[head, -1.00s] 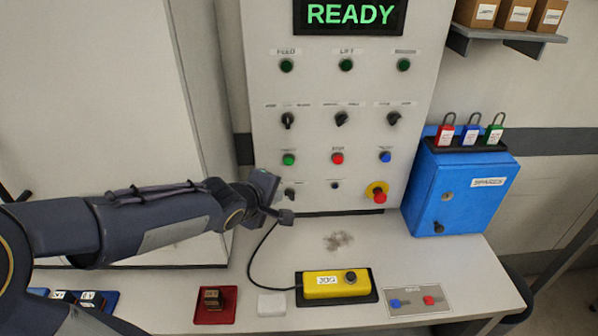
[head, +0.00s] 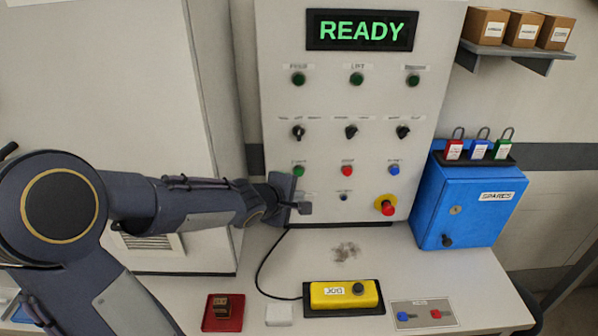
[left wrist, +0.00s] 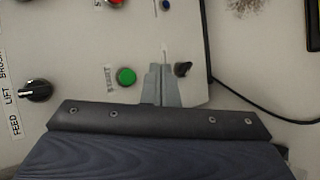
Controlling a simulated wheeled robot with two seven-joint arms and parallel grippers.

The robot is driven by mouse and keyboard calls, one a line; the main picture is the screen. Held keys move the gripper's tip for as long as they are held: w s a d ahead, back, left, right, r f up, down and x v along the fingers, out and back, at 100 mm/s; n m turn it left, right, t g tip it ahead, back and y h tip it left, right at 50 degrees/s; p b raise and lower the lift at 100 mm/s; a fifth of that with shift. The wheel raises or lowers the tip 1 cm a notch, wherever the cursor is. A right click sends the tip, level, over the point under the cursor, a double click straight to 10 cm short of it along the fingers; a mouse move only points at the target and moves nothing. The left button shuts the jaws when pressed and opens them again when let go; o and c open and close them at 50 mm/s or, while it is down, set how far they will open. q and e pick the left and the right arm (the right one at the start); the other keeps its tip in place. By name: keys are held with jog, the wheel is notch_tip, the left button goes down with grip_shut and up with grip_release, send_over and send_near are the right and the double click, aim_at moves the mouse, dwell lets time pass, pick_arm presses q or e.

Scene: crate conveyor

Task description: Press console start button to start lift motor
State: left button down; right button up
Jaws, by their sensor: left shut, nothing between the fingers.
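The console panel (head: 430,60) stands upright at the back of the bench, with a display (head: 361,31) reading READY in green. The green start button (head: 299,171) is on the panel's lower left. It also shows in the left wrist view (left wrist: 126,76), labelled START, just left of the fingers. My left gripper (head: 305,208) is shut and empty, in front of the panel a little below the start button. Its fingertips also show in the left wrist view (left wrist: 165,68), beside a small black knob (left wrist: 183,69). I cannot tell its exact distance from the panel. My right gripper is not in view.
A red button (head: 347,171), a blue button (head: 394,170) and a red emergency knob (head: 387,208) sit to the right. A yellow JOG box (head: 330,297) with a cable lies on the bench. A blue SPARES cabinet (head: 480,205) stands at the right.

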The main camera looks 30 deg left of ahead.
aim_at(299, 173)
pick_arm(q)
jog(key=shift+w+a+p, duration=0.45)
jog(key=shift+w+a, duration=0.05)
jog(key=shift+w, duration=0.3)
jog(key=shift+w+a+p, duration=0.4)
jog(key=shift+w+a, duration=0.1)
jog(key=shift+w, duration=0.3)
jog(key=shift+w+a+p, duration=0.45)
jog(key=shift+w+a, duration=0.05)
jog(key=shift+w, duration=0.3)
jog(key=shift+w+a+p, duration=0.2)
jog(key=shift+w+p, duration=0.15)
jog(key=shift+p, duration=0.15)
